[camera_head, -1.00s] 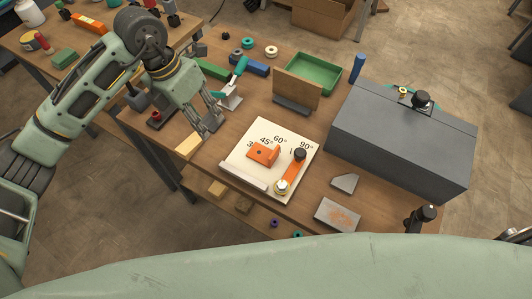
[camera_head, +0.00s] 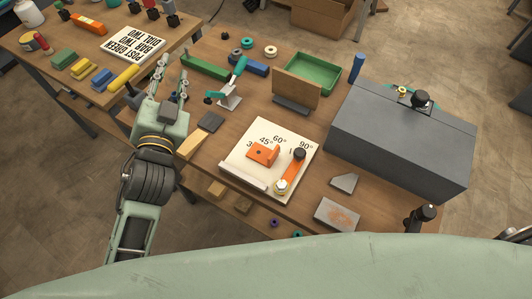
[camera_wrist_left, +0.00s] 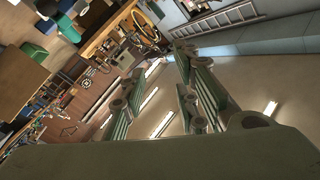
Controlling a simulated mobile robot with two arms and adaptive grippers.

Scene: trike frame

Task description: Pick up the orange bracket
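The orange bracket (camera_head: 263,154) sits on a white angle board (camera_head: 248,175) marked with degree numbers, in the middle of the wooden table. It has a flat plate with a hole and a raised tab on its right. An orange lever (camera_head: 291,172) with a black knob is beside it on the same board. My left gripper (camera_head: 169,82) is at the table's left side, well left of and beyond the bracket. Its fingers are apart with nothing between them. They also show spread in the left wrist view (camera_wrist_left: 160,85), where the bracket is not seen. My right gripper is not in view.
A grey box (camera_head: 400,140) stands on the right. A green tray (camera_head: 313,73) and an upright brown panel (camera_head: 291,88) are behind the board. A teal-handled clamp (camera_head: 232,92) and a dark block (camera_head: 211,122) are between gripper and board. Grey metal pieces (camera_head: 338,214) lie in front right.

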